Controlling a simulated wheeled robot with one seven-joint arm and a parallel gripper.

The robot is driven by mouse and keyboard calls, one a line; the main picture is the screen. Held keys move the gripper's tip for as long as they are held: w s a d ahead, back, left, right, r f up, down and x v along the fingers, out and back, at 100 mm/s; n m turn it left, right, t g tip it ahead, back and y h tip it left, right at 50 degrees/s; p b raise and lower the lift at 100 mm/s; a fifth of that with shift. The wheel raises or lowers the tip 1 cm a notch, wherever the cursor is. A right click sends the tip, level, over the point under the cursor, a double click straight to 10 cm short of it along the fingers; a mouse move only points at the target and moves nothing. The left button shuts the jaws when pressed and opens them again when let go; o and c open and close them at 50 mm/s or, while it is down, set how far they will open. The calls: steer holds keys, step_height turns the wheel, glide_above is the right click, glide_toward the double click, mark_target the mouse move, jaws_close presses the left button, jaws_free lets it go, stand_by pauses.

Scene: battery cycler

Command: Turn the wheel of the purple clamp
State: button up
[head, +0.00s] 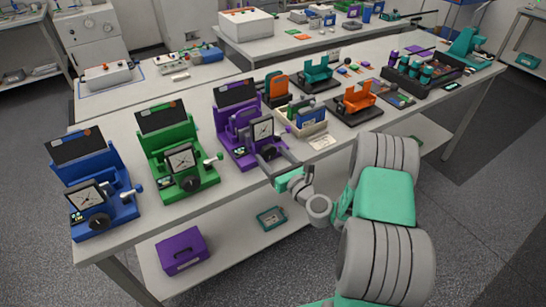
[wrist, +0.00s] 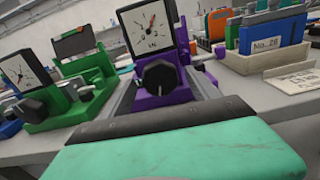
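The purple clamp (head: 232,135) stands on the bench to the right of the green clamp. Its black wheel (wrist: 159,77) sits below a square dial gauge (wrist: 150,27) and faces my wrist camera. My gripper (head: 276,157) is in front of the purple clamp. Its two grey fingers are spread apart in the wrist view (wrist: 163,82), one on each side of the wheel. Gaps show between the fingers and the wheel, so it does not look gripped. How far the tips reach along the wheel is hard to tell.
The green clamp (head: 178,158) and blue clamp (head: 92,185), each with its own gauge and wheel, stand to the left. A beige tray with blue items (head: 306,121) is close on the right. The bench's front edge lies under my gripper.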

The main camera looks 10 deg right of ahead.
steer(key=shift+s+d+f, duration=0.15)
steer(key=shift+s, duration=0.25)
steer(key=b+v, duration=0.4)
steer(key=v, duration=0.3)
stand_by(0.6)
